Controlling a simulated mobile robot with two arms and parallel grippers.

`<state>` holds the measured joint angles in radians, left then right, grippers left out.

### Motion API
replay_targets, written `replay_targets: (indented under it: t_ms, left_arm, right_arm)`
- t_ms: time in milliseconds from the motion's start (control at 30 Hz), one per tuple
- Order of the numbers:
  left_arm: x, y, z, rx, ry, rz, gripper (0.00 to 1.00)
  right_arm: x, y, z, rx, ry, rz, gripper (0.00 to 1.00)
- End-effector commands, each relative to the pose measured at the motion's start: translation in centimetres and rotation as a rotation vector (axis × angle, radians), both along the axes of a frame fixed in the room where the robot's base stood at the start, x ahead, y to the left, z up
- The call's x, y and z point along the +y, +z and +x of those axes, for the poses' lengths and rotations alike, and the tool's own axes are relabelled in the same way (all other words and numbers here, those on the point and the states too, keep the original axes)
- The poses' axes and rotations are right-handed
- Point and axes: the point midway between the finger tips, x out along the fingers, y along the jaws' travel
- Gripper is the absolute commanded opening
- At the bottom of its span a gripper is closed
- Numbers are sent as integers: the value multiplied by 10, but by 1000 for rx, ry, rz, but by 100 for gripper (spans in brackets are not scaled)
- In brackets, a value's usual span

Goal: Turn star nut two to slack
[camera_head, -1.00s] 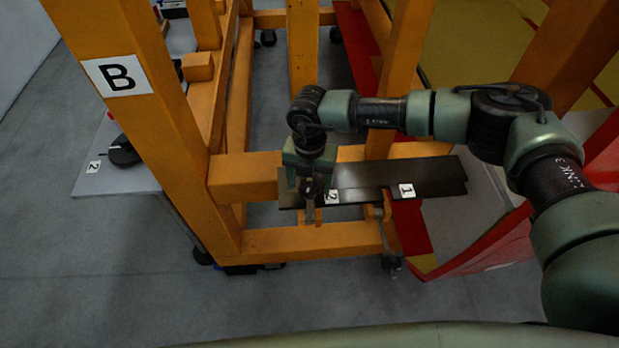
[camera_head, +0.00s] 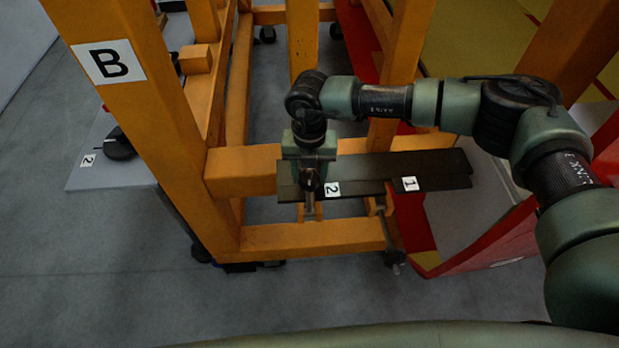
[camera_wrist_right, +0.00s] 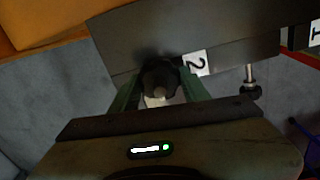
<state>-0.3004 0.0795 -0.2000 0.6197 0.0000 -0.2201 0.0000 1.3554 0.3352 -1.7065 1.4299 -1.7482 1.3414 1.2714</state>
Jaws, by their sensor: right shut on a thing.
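Star nut two is a dark lobed knob (camera_wrist_right: 159,78) beside the white "2" label (camera_wrist_right: 195,63) in the right wrist view. My right gripper (camera_wrist_right: 160,92) is shut on it, with a green finger on each side. In the head view my right gripper (camera_head: 309,185) points down at the dark plate (camera_head: 440,163), just left of the "2" label (camera_head: 332,189), and mostly hides the nut. A pale stem end shows between the fingers in the wrist view. My left gripper is not in view.
The dark plate sits on an orange frame (camera_head: 300,238) with post "B" (camera_head: 109,62). Label "1" (camera_head: 410,184) is further right on the plate. A grey table (camera_head: 110,178) stands at left and a red and yellow body at right. Grey floor is clear in front.

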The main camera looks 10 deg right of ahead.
Motion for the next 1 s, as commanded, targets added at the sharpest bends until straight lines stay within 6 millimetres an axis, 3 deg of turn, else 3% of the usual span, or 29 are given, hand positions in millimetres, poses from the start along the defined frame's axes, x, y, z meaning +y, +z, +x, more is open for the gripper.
replay_targets:
  t_ms: [33,400,1000]
  left_arm:
    - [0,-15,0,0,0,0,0]
    - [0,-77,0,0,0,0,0]
    - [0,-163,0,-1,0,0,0]
  right_arm:
    - [0,-6,1,-2,38,3,5]
    - [0,-8,1,-4,387,3,5]
    - [0,-6,1,-2,956,1,5]
